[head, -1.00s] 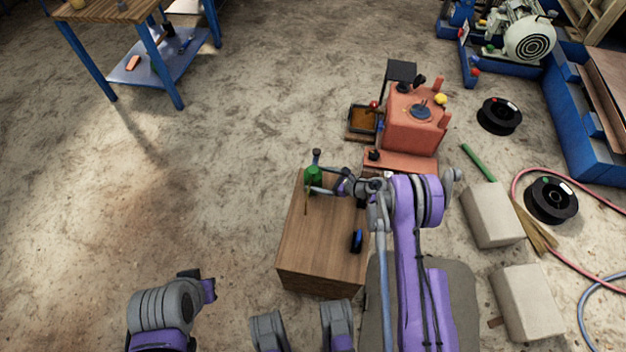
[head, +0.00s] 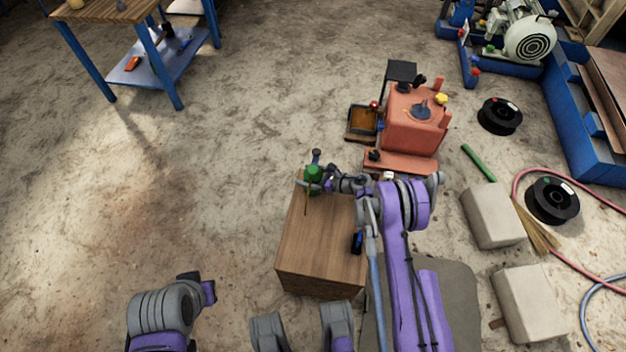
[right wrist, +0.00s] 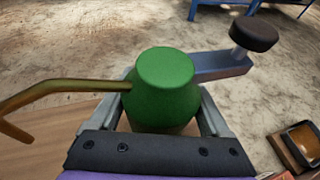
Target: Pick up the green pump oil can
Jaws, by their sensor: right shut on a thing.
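The green pump oil can (head: 313,174) is at the far end of the wooden box (head: 318,250). It has a brass spout, which points left in the right wrist view, where the can (right wrist: 165,85) fills the middle. My right gripper (head: 318,182) is shut on the can, with one finger on each side of its body. I cannot tell whether the can's base touches the box top. My left arm shows at the lower left of the head view, but its gripper fingers are not seen.
A small blue-black object (head: 357,242) lies on the box's right side. A red machine (head: 412,118) and an oil tray (head: 362,120) stand beyond. Concrete blocks (head: 492,215) lie right. Floor to the left is clear.

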